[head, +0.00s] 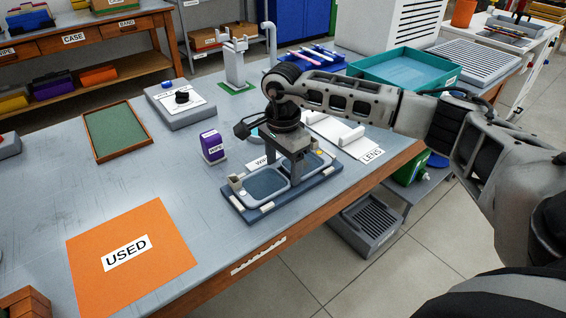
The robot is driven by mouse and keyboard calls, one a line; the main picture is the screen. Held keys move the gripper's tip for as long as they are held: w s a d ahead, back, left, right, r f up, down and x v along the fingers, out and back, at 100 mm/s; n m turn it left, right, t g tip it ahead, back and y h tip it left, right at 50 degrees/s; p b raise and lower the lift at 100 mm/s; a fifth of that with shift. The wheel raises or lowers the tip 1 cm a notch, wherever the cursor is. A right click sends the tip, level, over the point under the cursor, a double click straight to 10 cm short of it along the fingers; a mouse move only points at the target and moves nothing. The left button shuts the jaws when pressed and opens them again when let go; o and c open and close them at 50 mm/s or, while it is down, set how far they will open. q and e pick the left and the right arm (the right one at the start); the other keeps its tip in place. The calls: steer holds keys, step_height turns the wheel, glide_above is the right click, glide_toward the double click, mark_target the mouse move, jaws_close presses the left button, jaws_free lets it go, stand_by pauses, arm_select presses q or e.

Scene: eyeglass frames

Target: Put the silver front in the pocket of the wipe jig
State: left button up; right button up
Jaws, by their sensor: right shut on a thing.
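The wipe jig (302,201) is a dark blue block with two rounded lens-shaped areas and small pale tabs, near the front edge of the bench. The silver front (248,198) shows as a thin pale rim around the lens areas, at the jig's top; I cannot tell if it sits fully in the pocket. My right gripper (295,181) points straight down over the jig's middle, shut on the front at its centre. Its fingers and wrist hide the front's middle and part of the jig's far side. My left gripper is not in view.
A purple wipe bottle (212,147) stands left of the jig. A white lens stand (335,130) lies close behind my right gripper. An orange USED mat (130,258) and green tray (117,130) lie left. A teal bin (400,72) is behind my right arm.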

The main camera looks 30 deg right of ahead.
steer(key=o, duration=1.1)
steer(key=shift+r, duration=0.1)
step_height(320, 180, up, 16)
steer(key=shift+f, duration=0.2)
